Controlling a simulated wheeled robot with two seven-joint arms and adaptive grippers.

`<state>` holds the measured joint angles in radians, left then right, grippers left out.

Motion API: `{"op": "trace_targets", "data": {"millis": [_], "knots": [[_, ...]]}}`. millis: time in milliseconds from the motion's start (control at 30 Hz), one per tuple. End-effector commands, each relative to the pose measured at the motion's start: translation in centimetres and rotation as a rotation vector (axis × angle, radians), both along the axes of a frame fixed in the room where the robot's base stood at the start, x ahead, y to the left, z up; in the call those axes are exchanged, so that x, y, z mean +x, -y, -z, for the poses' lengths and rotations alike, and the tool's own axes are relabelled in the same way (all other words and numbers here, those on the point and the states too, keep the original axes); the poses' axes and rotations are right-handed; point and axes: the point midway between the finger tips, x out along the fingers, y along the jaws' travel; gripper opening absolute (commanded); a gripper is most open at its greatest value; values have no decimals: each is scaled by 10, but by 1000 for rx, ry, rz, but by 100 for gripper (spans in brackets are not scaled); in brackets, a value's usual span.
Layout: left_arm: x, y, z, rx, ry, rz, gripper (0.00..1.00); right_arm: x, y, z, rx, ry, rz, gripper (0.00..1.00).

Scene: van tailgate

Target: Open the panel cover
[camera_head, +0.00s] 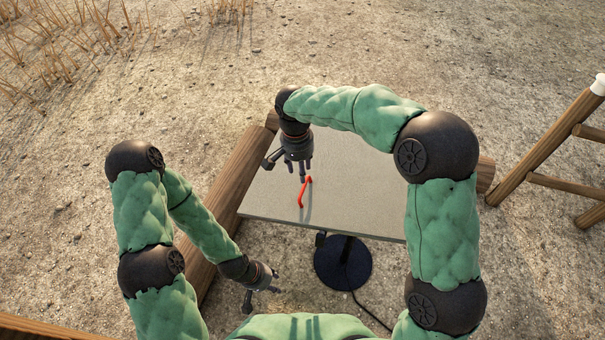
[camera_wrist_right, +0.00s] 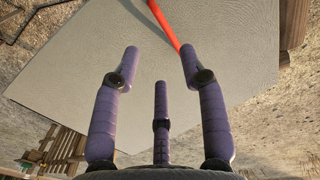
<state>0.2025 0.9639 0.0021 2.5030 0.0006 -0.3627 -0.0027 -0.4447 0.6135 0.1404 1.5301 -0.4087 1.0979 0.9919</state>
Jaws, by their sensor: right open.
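The panel cover (camera_head: 355,190) is a flat grey board with a red handle (camera_head: 305,192) standing on it near its left part. The cover lies between wooden logs and looks shut. My right gripper (camera_head: 303,176) is just above the red handle, fingers pointing down. In the right wrist view the gripper (camera_wrist_right: 158,65) has its fingers spread, with the red handle (camera_wrist_right: 165,22) beyond the fingertips and nothing held. The cover (camera_wrist_right: 90,60) fills much of that view. My left gripper (camera_head: 264,298) is low at the left, away from the cover; its finger opening is too small to judge.
A wooden log (camera_head: 245,180) runs along the cover's left side. A dark round base (camera_head: 343,262) with a cable stands below the cover's front edge. A wooden frame (camera_head: 550,150) stands at the right. Sandy ground lies around, with dry grass at the upper left.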

Motion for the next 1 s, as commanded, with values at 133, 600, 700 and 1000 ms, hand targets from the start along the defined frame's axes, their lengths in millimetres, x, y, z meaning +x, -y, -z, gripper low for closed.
{"op": "trace_targets", "data": {"millis": [133,600,700,1000], "knots": [[0,0,3,0,-1,0,40,-1,1,9,-1,-3,0,43],[0,0,22,0,-1,0,40,-3,6,86,0,-4,0,43],[0,0,25,0,-1,0,40,-3,6,97,1,-3,-1,43],[0,0,27,0,-1,0,40,-3,7,108,1,-1,0,43]]}}
